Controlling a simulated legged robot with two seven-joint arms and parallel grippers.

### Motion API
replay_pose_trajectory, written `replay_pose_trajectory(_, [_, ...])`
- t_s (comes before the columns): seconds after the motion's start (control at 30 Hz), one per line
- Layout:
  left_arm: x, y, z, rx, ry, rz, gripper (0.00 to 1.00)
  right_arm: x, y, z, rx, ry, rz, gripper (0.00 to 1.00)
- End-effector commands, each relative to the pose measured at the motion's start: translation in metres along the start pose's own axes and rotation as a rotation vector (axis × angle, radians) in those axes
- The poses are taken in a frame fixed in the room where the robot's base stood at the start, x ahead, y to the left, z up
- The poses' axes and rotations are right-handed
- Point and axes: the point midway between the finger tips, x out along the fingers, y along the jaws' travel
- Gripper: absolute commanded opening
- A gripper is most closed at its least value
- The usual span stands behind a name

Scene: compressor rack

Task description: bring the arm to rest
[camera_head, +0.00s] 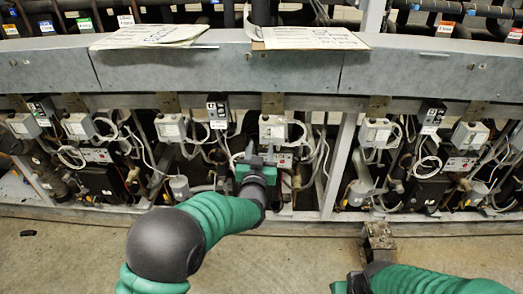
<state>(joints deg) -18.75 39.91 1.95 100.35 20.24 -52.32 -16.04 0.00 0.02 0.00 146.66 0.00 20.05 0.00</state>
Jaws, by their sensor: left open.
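My left arm comes in from the lower left in a green ribbed sleeve with dark joints. Its gripper (256,160) is open, in front of the middle of the compressor rack (215,68), just below a grey control box (272,128). I cannot tell whether it touches the box or the cables there. I see nothing held in it. My right arm lies low at the bottom right. A green part of its gripper (346,286) shows at the bottom edge; its fingers are not clear.
Paper sheets (150,36) and (312,38) lie on the rack's upper beam. Grey boxes, looped cables and pipes fill the bays below. A rusty metal block (378,242) stands in front of the rack near my right arm. The concrete floor (70,262) at left is mostly clear.

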Motion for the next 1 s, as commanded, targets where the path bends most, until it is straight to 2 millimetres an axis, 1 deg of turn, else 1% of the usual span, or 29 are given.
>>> replay_pose_trajectory(0.47, [-0.001,0.000,-0.001,0.000,0.000,0.000,0.44,0.000,0.000,0.000,0.000,0.000,0.000,0.36])
replay_pose_trajectory(0.57, [-0.007,-0.007,0.005,0.000,-0.052,0.009,0.44,0.000,0.000,0.000,0.000,0.000,0.000,0.36])
replay_pose_trajectory(0.6, [-0.015,-0.016,0.013,0.000,-0.111,0.018,0.44,0.000,0.000,0.000,0.000,0.000,0.000,0.36])
replay_pose_trajectory(0.67, [-0.039,-0.033,0.033,-0.002,-0.248,0.036,0.44,0.000,0.000,0.000,0.000,0.000,0.000,0.36])
replay_pose_trajectory(0.7, [-0.062,-0.046,0.049,-0.006,-0.357,0.045,0.44,0.000,0.000,0.000,0.000,0.000,0.000,0.36])
replay_pose_trajectory(0.77, [-0.104,-0.066,0.076,-0.013,-0.526,0.051,0.44,0.000,0.000,0.000,0.000,0.000,0.000,0.36])
replay_pose_trajectory(0.8, [-0.134,-0.078,0.092,-0.019,-0.631,0.050,0.44,0.000,0.000,0.000,0.000,0.000,0.000,0.36])
replay_pose_trajectory(0.87, [-0.175,-0.092,0.111,-0.029,-0.767,0.044,0.44,0.000,0.000,0.000,0.000,0.000,0.000,0.36])
replay_pose_trajectory(0.9, [-0.201,-0.100,0.122,-0.034,-0.845,0.037,0.44,0.000,0.000,0.000,0.000,0.000,0.000,0.36])
replay_pose_trajectory(0.97, [-0.237,-0.110,0.135,-0.044,-0.949,0.026,0.44,0.000,0.000,0.000,0.000,0.000,0.000,0.36])
replay_pose_trajectory(1.0, [-0.260,-0.116,0.142,-0.049,-1.011,0.018,0.44,0.000,0.000,0.000,0.000,0.000,0.000,0.36])
